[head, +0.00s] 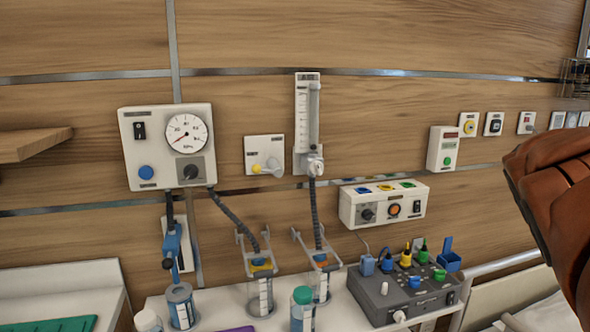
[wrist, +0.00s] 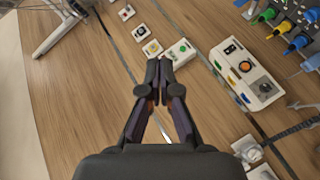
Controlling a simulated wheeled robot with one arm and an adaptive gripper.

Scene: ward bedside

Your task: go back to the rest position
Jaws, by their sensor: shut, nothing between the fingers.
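My gripper (wrist: 159,72) shows in the wrist view with its two dark fingers together at the tips and nothing between them. It points toward the wood-panelled wall (wrist: 70,85) and seems apart from it, close in the picture to a small white box with a green button (wrist: 180,52). In the head view my gripper does not show; only a brown-orange part of my arm fills the right edge and hides the wall behind it.
A gauge panel (head: 168,147), a flowmeter (head: 306,125) and a white control box (head: 384,204) are on the wall. Below, a shelf (head: 235,318) carries jars and a grey device (head: 405,293) with coloured plugs. A wooden shelf (head: 35,143) juts out at left. The upper wall is bare.

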